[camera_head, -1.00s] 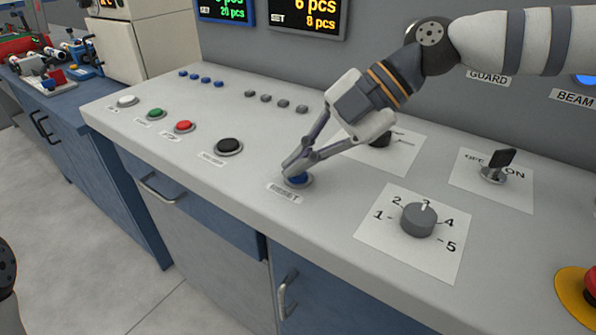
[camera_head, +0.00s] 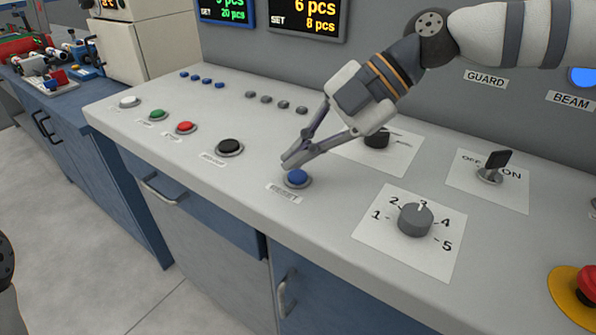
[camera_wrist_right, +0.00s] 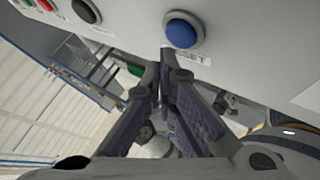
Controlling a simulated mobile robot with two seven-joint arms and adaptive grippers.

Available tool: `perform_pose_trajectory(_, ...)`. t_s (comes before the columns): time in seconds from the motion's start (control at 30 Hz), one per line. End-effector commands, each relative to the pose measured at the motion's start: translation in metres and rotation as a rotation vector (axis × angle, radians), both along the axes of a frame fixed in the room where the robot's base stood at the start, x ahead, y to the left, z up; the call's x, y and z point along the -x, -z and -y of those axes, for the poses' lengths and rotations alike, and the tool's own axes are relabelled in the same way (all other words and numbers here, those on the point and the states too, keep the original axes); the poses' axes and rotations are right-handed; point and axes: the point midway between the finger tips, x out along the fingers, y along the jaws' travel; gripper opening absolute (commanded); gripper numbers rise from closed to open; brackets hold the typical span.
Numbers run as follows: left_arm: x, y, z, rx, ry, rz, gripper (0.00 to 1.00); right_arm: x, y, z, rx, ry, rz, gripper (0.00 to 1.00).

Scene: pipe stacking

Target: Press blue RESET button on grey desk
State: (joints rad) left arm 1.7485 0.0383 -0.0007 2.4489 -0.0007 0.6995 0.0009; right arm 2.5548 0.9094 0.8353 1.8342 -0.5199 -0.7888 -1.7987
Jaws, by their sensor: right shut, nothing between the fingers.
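The blue RESET button (camera_head: 297,178) sits in a round metal ring on the grey desk (camera_head: 262,215), with its label just in front of it. It also shows in the right wrist view (camera_wrist_right: 182,32), clear of the fingers. My right gripper (camera_head: 288,163) is shut and empty. Its fingertips are just above and slightly left of the button in the head view, with the button top uncovered. In the right wrist view the closed fingertips (camera_wrist_right: 166,52) point toward the button. My left gripper is not in view; only a dark part of my left arm shows at the left edge.
A black button (camera_head: 230,146), red button (camera_head: 186,127), green button and white button line the desk to the left.

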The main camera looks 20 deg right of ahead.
Motion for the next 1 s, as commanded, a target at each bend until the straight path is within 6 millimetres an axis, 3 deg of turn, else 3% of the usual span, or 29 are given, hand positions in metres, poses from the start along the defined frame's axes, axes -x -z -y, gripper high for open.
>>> perform_pose_trajectory(0.17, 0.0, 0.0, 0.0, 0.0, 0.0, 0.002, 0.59, 0.0, -0.001, 0.0, 0.0, 0.0, 0.0, 0.0)
perform_pose_trajectory(0.67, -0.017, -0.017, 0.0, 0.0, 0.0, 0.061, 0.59, 0.0, -0.05, 0.0, 0.0, 0.001, 0.006, 0.0)
perform_pose_trajectory(1.0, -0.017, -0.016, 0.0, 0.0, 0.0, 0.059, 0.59, 0.0, -0.049, 0.0, 0.0, 0.0, -0.001, 0.0)
